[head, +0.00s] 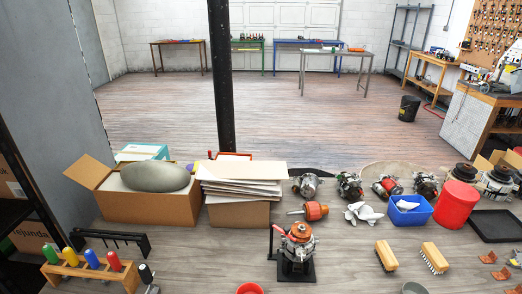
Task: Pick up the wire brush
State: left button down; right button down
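Two brushes with tan wooden backs and pale bristles along one side lie on the wooden work surface at the lower right of the head view. One is the left brush (386,256), and the other is the right brush (434,258). They lie side by side with a gap between them, both slanted. I cannot tell from their look which one is the wire brush. Nothing is touching either brush. Neither of my grippers shows in the head view.
An alternator on a black stand (297,250) is left of the brushes. A blue bin (410,215) and a red cylinder (455,205) stand behind them. A black tray (495,226) lies to the right. Boxes (240,213) and a screwdriver rack (90,272) are at left.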

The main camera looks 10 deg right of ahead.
aim_at(390, 263)
jog(key=z, duration=1.7)
